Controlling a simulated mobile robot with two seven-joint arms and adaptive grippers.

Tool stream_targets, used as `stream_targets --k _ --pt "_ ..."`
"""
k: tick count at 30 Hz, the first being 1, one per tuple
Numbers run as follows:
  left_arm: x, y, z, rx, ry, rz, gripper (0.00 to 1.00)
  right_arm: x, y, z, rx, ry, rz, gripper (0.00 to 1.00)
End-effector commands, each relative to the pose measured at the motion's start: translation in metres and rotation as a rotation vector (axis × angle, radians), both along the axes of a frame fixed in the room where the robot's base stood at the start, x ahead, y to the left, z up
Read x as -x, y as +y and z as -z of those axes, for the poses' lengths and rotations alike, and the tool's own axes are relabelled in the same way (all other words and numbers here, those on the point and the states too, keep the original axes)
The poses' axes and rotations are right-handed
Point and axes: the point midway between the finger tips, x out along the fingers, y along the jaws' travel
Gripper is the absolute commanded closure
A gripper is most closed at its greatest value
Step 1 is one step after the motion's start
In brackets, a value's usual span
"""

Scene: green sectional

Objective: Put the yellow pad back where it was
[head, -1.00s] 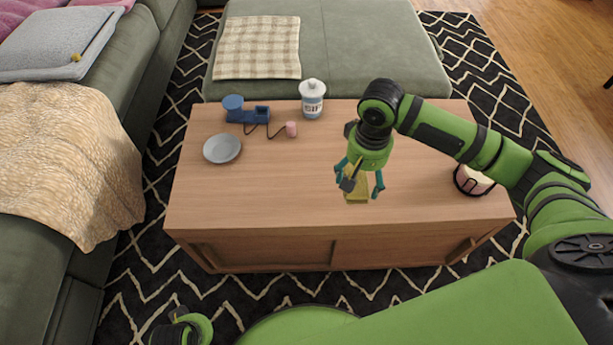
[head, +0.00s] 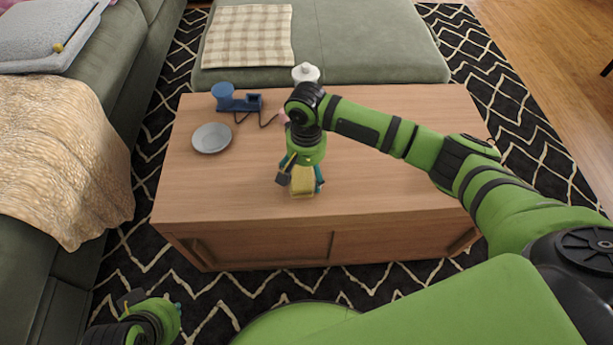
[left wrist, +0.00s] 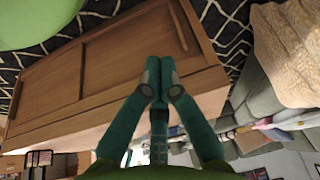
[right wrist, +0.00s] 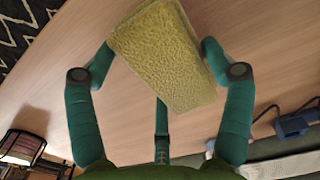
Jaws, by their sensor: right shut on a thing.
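The yellow pad (head: 302,182) is a block-shaped sponge-like piece, held tilted between the fingers of my right gripper (head: 300,184) over the front middle of the wooden table. In the right wrist view the pad (right wrist: 165,55) fills the gap between the fingertips (right wrist: 158,62), with the tabletop behind it. I cannot tell whether its lower edge touches the table. My left gripper (head: 150,308) is low at the front left, off the table; in the left wrist view its fingertips (left wrist: 159,80) meet with nothing between them.
On the wooden table (head: 230,195) stand a grey plate (head: 211,138), a blue corded item (head: 238,100) and a white lidded jar (head: 306,72), partly behind my right arm. A dark-framed holder (right wrist: 22,148) shows in the right wrist view. The table's front left is clear.

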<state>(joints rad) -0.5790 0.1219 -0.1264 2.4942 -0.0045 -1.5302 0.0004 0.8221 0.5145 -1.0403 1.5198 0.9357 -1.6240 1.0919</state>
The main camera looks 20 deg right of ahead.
Motion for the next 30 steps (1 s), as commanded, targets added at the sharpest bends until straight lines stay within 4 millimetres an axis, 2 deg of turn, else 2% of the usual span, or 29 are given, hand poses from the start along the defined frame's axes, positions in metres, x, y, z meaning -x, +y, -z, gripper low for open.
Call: stream_targets --k 3,9,26,27,28,30 --pt "-0.026 -0.009 -0.004 0.020 -0.123 0.017 1.00 0.000 -0.001 0.010 0.000 -0.001 0.001 0.45" --pt "-0.048 -0.017 -0.017 0.040 -0.244 0.032 1.00 0.000 0.000 0.017 -0.001 -0.001 0.000 0.45" --pt "-0.044 -0.015 -0.015 0.035 -0.220 0.029 1.00 0.000 0.000 0.019 -0.001 0.000 0.001 0.45" --pt "-0.043 -0.015 -0.014 0.034 -0.214 0.028 1.00 0.000 -0.001 0.020 -0.001 0.000 0.001 0.11" --pt "-0.043 -0.015 -0.014 0.033 -0.214 0.028 1.00 0.000 -0.001 0.020 -0.001 0.000 0.001 0.00" --pt "-0.043 -0.015 -0.014 0.033 -0.214 0.028 1.00 0.000 -0.001 0.020 -0.001 0.000 0.001 0.00"
